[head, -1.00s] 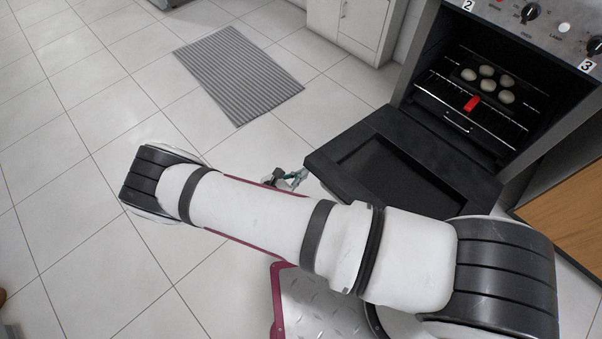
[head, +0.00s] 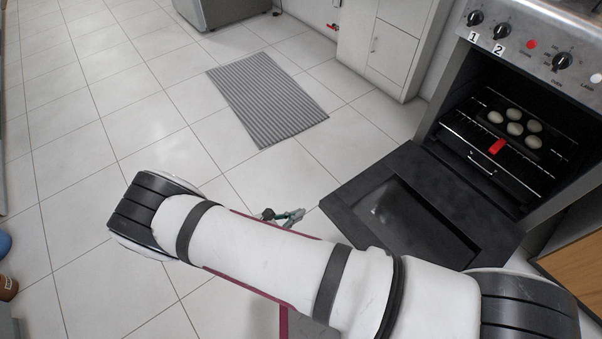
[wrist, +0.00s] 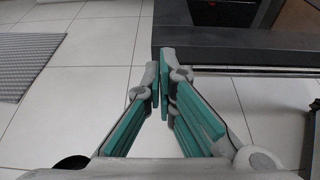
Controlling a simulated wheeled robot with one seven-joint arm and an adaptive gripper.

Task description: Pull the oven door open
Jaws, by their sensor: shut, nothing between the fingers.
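The oven (head: 575,48) stands at the right of the head view. Its black door (head: 375,180) is swung down wide open and lies about level in front of the cavity. My gripper (head: 298,214) shows small behind my arm, beside the door's outer left corner. In the wrist view my gripper (wrist: 160,82) is shut and empty, with its green-padded fingers together. The door's dark edge (wrist: 230,54) is just ahead and to the right, with a bar-like handle (wrist: 255,71) along it. I cannot tell whether a finger touches the door.
Inside the oven, a rack holds a dark tray with several pale round pieces (head: 514,128) and a red piece (head: 497,146). A grey striped mat (head: 265,95) lies on the tiled floor. White cabinets (head: 385,45) stand behind.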

